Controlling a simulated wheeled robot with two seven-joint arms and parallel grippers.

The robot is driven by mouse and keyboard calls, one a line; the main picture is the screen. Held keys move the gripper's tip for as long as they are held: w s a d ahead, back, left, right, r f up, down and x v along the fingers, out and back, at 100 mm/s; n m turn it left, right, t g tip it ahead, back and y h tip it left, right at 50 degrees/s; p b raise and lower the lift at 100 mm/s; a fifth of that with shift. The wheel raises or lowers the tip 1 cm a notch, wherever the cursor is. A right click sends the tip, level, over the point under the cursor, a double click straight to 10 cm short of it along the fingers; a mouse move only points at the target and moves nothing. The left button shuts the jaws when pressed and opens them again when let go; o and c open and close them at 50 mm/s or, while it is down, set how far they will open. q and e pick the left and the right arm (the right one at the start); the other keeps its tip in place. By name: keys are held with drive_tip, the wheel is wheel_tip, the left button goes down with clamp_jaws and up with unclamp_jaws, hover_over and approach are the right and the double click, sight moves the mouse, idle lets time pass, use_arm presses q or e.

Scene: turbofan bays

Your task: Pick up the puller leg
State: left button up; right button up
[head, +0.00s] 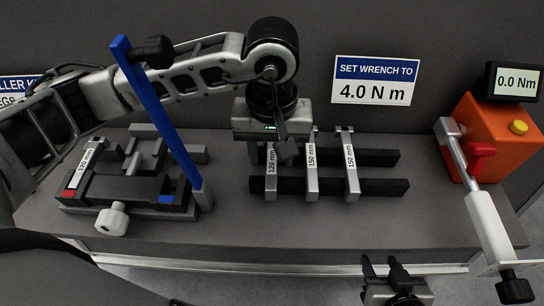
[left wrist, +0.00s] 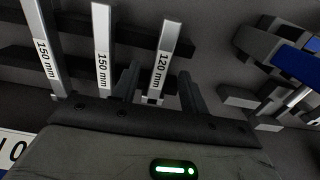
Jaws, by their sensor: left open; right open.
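Three silvery puller legs rest across two dark rails in the head view: one marked 120 mm (head: 271,182) at left, then two marked 150 mm (head: 312,180), (head: 351,175). My left gripper (head: 277,152) is open over the 120 mm leg's far end. In the left wrist view the 120 mm leg (left wrist: 166,50) shows between the two open fingers (left wrist: 160,88); contact cannot be told. Another leg marked 120 mm (head: 84,165) is on the dark puller assembly (head: 130,190) at left. My right gripper (head: 398,282) is open and empty at the bottom, off the bench.
A blue bar (head: 155,110) rises steeply from the puller assembly, close to my left arm. At right stand an orange tester (head: 500,135) reading 0.0 N m and a white-handled wrench (head: 490,220). A wall sign (head: 375,80) reads 4.0 N m. The bench front (head: 330,225) is clear.

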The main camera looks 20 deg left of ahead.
use_arm(q)
drive_tip(key=shift+f, duration=1.4)
drive_tip(key=shift+r, duration=0.1)
clamp_jaws()
